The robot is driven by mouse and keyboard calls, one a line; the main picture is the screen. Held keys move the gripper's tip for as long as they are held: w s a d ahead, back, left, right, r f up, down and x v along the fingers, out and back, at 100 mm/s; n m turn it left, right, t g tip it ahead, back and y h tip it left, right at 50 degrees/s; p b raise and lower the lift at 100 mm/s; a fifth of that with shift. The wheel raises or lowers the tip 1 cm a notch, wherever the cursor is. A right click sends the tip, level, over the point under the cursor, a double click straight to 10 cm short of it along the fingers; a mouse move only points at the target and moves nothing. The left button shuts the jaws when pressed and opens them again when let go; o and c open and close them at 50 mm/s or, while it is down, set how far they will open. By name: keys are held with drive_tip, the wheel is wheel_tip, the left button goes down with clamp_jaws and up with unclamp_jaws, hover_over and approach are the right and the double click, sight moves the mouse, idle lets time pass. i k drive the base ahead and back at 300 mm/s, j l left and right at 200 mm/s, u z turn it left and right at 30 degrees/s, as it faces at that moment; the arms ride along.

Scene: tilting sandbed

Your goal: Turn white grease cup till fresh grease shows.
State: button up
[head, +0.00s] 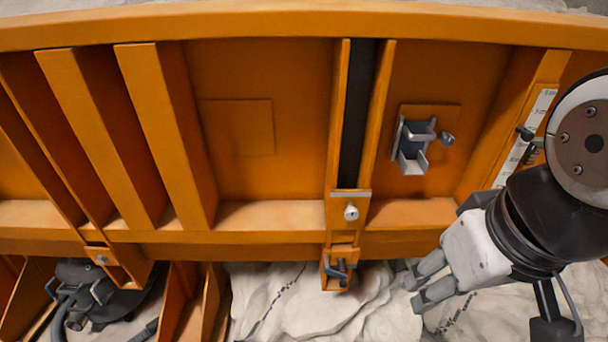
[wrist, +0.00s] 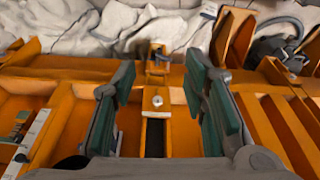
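The white grease cup (head: 351,212) is a small round knob on an orange block at the foot of a dark vertical slot. It also shows in the wrist view (wrist: 158,100), between my fingers in the picture. My gripper (head: 413,291) is at the lower right of the cup in the head view, apart from it. In the wrist view my gripper (wrist: 159,76) has its two green-padded fingers spread wide with nothing between them. No grease can be made out around the cup at this size.
Below the cup is an orange bracket with a dark metal latch (head: 339,270). A grey metal bracket (head: 412,145) sticks out of the orange wall at the upper right. Vertical ribs (head: 160,130) stand at left. Pale crumpled sheeting (head: 300,305) lies below.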

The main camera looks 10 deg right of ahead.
sight(351, 213)
drive_tip(key=k+l, duration=0.1)
drive_tip(key=l, duration=0.3)
drive_tip(key=k+l+z, duration=0.1)
drive_tip(key=l, duration=0.25)
drive_tip(key=k+l, duration=0.15)
drive_tip(key=l, duration=0.25)
